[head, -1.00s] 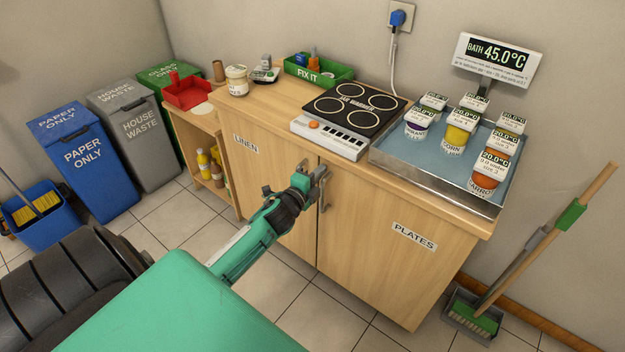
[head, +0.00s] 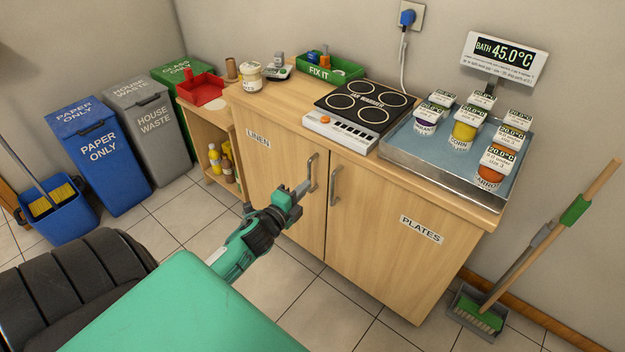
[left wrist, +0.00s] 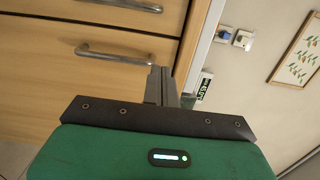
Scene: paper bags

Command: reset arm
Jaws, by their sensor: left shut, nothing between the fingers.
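My left gripper (head: 301,190) is shut and empty in the head view. It is in front of the wooden cabinet (head: 283,190), a little left of and below the handle (head: 312,173) of the door labelled LINEN. In the left wrist view its fingers (left wrist: 160,84) are together, and a metal handle (left wrist: 113,54) shows on the wood beyond them. Both cabinet doors look closed. My right gripper is in neither view.
A hotplate (head: 358,115) and a blue water bath (head: 400,146) holding several labelled jars stand on the cabinet top. Bins (head: 100,155) and a blue bucket (head: 60,222) stand left. A broom and dustpan (head: 480,310) are at right. Tiled floor before the cabinet is partly clear.

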